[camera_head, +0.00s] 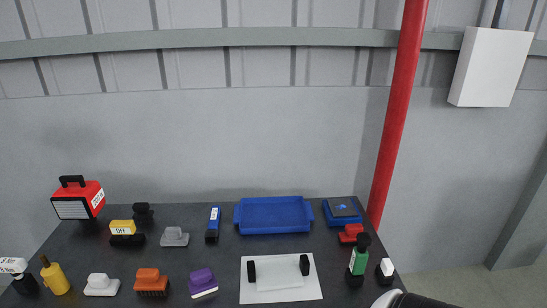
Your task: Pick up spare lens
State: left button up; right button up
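I cannot tell for sure which object is the spare lens. A pale flat panel (279,276) lies on a white mat (283,294) at the front middle of the dark table, with a black block (252,271) at its left end and another black block (304,265) at its right end. A blue box (342,211) with a dark top stands at the back right. Neither gripper's fingers show. A white and black rounded part at the bottom edge, right of the middle, may be part of my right arm.
The dark table (222,257) holds an empty-looking blue tray (273,228), a red case (78,200), a yellow bottle (55,277), a green bottle (359,259), orange (151,283) and purple (202,281) brushes and several small blocks. A red pole (398,105) rises behind its right side.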

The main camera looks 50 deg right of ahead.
aim_at(268, 275)
jog(key=z, duration=1.55)
